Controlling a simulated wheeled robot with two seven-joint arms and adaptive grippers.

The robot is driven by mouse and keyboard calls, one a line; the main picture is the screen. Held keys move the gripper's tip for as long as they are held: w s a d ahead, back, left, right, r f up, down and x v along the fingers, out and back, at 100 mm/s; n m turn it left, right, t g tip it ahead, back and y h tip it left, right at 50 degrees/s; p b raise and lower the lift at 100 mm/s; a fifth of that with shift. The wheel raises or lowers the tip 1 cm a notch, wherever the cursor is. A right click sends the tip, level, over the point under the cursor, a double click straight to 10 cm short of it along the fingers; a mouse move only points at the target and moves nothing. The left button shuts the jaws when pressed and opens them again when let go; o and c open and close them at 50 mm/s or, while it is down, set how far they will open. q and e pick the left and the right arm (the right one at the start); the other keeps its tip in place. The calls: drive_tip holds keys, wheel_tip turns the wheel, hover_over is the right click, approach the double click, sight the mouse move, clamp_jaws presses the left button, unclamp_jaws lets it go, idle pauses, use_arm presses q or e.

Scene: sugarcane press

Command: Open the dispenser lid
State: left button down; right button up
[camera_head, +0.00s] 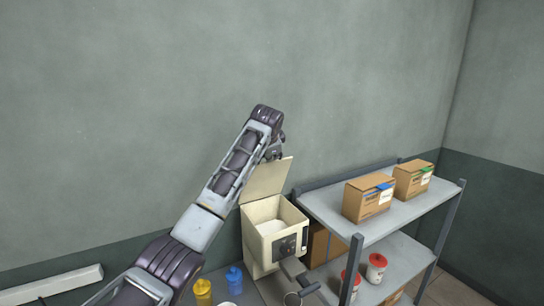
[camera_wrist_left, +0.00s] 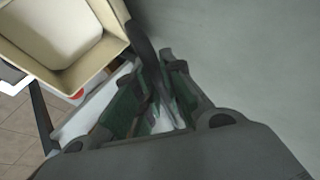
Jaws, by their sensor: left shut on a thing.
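The cream dispenser (camera_head: 259,250) stands left of the metal shelf in the head view. Its lid (camera_head: 264,180) is raised and leans up from the back of the box. Pale contents show inside the open top. My left gripper (camera_head: 279,153) is at the lid's upper right edge, shut on the lid; my own arm hides part of the grip. In the left wrist view, the open dispenser (camera_wrist_left: 72,30) is at the upper left. The gripper's fingers (camera_wrist_left: 155,95) close around a dark, thin edge there. My right gripper is not in view.
A metal shelf (camera_head: 350,222) stands right of the dispenser with two cardboard boxes (camera_head: 369,199) on top. Red-and-white containers (camera_head: 376,268) are on its lower level. Yellow (camera_head: 203,292) and blue (camera_head: 234,279) bottles stand left of the dispenser. The wall behind is bare.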

use_arm(q)
drive_tip(key=shift+a+f, duration=0.15)
drive_tip(key=shift+f, duration=0.05)
drive_tip(key=c, duration=1.5)
unclamp_jaws()
drive_tip(key=shift+w, duration=0.1)
drive_tip(key=shift+r, duration=0.15)
drive_tip(key=v, duration=1.2)
